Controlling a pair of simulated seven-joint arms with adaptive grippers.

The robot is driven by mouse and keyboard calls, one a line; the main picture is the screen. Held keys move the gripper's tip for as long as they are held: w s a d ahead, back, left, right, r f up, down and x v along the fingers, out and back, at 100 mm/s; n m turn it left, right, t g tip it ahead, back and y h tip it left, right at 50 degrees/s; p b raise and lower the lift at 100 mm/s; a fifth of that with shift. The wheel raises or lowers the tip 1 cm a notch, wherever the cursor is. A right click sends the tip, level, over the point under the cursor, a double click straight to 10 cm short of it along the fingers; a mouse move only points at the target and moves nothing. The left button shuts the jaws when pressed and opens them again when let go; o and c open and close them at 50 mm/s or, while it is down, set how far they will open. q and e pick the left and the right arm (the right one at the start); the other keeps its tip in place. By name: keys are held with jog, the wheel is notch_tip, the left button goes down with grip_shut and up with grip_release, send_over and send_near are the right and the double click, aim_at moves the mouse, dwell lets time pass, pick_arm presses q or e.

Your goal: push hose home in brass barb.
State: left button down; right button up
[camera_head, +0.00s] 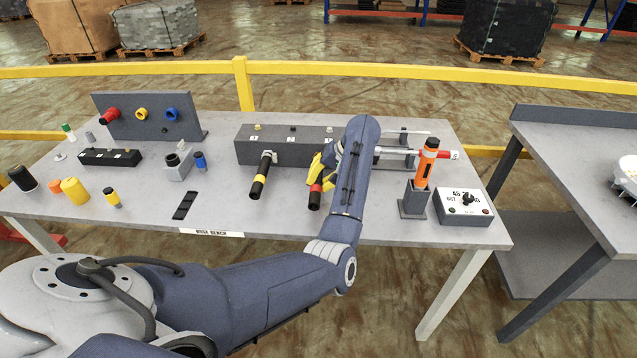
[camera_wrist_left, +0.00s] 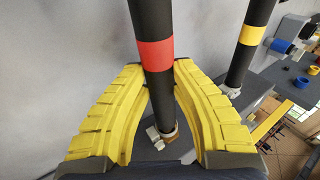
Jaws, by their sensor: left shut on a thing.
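My left gripper (camera_head: 318,174) is partly hidden by my arm in the head view. My right gripper is not in view.
An orange-handled tool (camera_head: 427,162) stands in a holder at right, beside a dial box (camera_head: 463,206).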

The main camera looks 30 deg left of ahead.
pick_arm(q)
jog(key=shift+w+a, duration=0.35)
jog(key=shift+w, duration=0.3)
jog(key=shift+w+a, duration=0.3)
jog(key=shift+w, duration=0.3)
dwell(0.9)
jog(key=c, duration=1.1)
grip_release()
